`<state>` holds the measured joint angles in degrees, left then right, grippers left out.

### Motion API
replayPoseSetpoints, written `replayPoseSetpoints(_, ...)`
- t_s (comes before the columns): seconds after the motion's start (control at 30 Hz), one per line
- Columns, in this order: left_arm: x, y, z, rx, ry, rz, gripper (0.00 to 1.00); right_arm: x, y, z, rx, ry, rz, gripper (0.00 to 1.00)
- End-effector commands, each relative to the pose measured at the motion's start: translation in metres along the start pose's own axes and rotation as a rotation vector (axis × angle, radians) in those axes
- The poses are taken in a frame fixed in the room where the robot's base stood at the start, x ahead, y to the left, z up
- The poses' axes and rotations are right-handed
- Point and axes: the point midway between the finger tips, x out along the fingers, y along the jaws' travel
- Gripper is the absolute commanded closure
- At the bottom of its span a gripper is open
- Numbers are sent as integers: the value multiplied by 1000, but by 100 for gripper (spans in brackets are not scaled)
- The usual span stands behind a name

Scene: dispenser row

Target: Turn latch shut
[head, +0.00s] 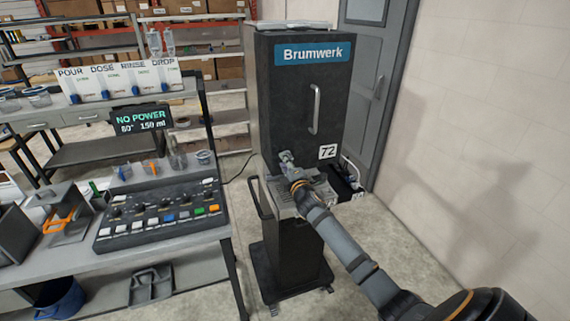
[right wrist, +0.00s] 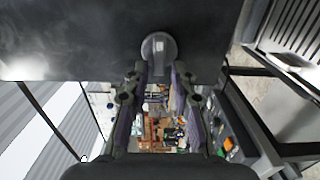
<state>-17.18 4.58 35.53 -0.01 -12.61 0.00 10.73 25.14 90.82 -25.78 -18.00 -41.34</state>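The latch (right wrist: 158,50) is a round grey metal knob with a short tab, on the dark face of the Brumwerk cabinet (head: 318,110). In the head view it is small, low on the cabinet's front left, and partly covered by my gripper. My right gripper (head: 289,164) is at the latch. In the right wrist view its two fingers (right wrist: 161,72) stand apart, one on each side of the latch's tab. They look open, and I cannot tell if either touches the tab. My left gripper is not in view.
The cabinet stands on a dark wheeled pedestal with a metal drip tray (right wrist: 300,45). A table at left holds a button console (head: 160,215) and a display (head: 142,119) reading "NO POWER". A white wall (head: 480,120) is at right, with free floor before it.

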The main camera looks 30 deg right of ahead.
Motion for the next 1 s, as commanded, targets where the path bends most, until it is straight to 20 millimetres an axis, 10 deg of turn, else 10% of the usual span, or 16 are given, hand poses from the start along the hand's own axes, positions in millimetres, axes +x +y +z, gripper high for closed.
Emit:
replayPoseSetpoints(0.37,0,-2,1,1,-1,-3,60,-4,0,0,0,0,0,65)
replayPoseSetpoints(1.0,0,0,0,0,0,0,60,-118,0,0,-1,2,0,65)
